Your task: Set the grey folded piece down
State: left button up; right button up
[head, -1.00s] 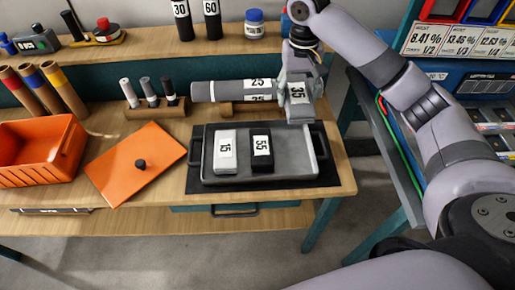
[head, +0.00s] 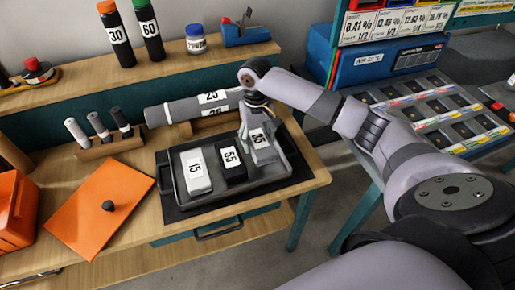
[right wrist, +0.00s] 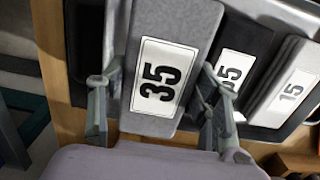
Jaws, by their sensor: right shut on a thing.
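The grey folded piece with a white "35" label (head: 263,148) is between the fingers of my right gripper (head: 261,134). In the right wrist view the piece (right wrist: 168,75) fills the space between both fingers, label facing the camera. In the head view it is over the right part of the grey tray (head: 240,190), beside the black "55" piece (head: 234,166). The light grey "15" piece (head: 196,173) lies at the tray's left. I cannot tell whether the held piece touches the tray floor. My left gripper is out of view.
Grey rolls (head: 180,110) lie behind the tray. Three small cylinders stand in a wooden holder (head: 107,146). The table's front edge is close to the tray.

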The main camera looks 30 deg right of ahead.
aim_at(257, 136)
jog(key=shift+f, duration=2.55)
jog(key=o, duration=1.7)
jog(key=shift+f, duration=0.1)
jog(key=shift+c, duration=0.2)
jog(key=r, duration=1.2)
jog(key=shift+w+r, duration=0.15)
jog(key=shift+w, duration=0.2)
